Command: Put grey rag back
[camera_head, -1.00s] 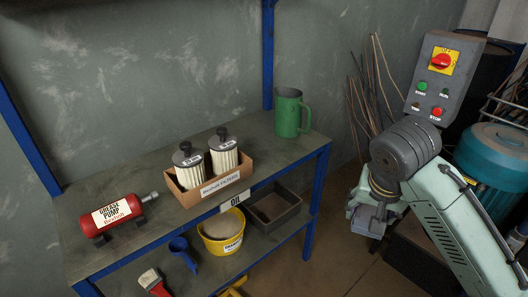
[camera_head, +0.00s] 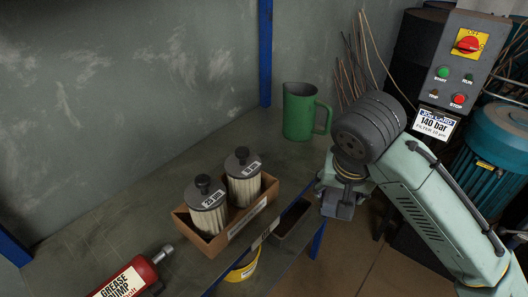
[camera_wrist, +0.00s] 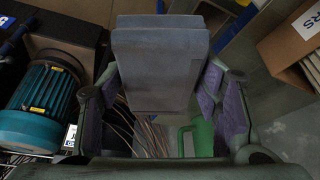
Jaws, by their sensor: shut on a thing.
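The grey rag (camera_wrist: 160,62) is a folded, blue-grey block that fills the upper middle of the wrist view. My gripper (camera_wrist: 162,100) is shut on it, with purple-padded fingers on either side. In the head view my gripper (camera_head: 338,194) hangs right of the shelf edge, below and right of the green jug, and the rag (camera_head: 338,211) shows small under it. The rag is clear of the shelf in the picture. Its far side is hidden.
A bench-like shelf (camera_head: 110,212) bears a box of filters (camera_head: 213,243), a green jug (camera_head: 299,112) and a red grease pump (camera_head: 137,276). A dark tray (camera_head: 292,219) and yellow bucket (camera_head: 243,268) stand below. Wires, a control box (camera_head: 461,65) and a teal motor (camera_head: 497,150) are right.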

